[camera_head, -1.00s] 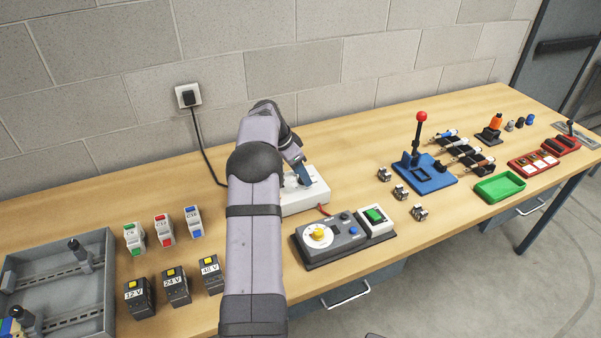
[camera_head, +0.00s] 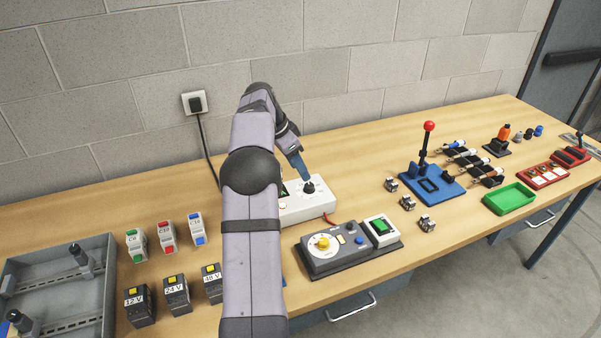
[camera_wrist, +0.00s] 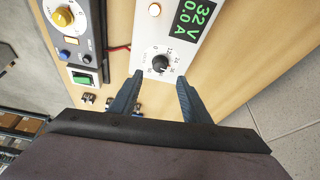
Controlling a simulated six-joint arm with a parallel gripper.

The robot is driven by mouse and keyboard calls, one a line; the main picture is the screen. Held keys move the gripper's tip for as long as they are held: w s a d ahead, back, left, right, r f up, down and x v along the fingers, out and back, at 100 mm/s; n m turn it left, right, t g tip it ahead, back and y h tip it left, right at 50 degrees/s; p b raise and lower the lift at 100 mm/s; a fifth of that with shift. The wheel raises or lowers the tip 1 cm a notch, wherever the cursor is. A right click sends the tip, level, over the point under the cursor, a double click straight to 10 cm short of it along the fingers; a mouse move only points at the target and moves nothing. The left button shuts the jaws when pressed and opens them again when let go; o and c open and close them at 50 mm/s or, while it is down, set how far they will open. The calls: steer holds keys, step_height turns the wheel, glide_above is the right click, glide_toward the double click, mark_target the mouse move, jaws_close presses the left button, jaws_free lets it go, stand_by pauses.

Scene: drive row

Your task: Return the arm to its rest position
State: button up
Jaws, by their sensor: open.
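My arm reaches over the bench in the head view, with my gripper (camera_head: 303,167) above the white power supply (camera_head: 291,213). In the wrist view, my gripper (camera_wrist: 158,78) has its two blue fingers apart with nothing between them. The supply's dark knob (camera_wrist: 160,63) lies just beyond the fingertips; it also shows in the head view (camera_head: 309,188). My arm hides the left part of the supply in the head view.
A grey control box (camera_head: 335,249) with a yellow knob stands in front of the supply. Breakers (camera_head: 166,237) and voltage modules (camera_head: 177,296) stand left of my arm, beside a grey tray (camera_head: 101,295). A blue lever base (camera_head: 430,185) is to the right. A wall socket (camera_head: 195,103) holds a plug.

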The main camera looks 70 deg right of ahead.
stand_by(0.4)
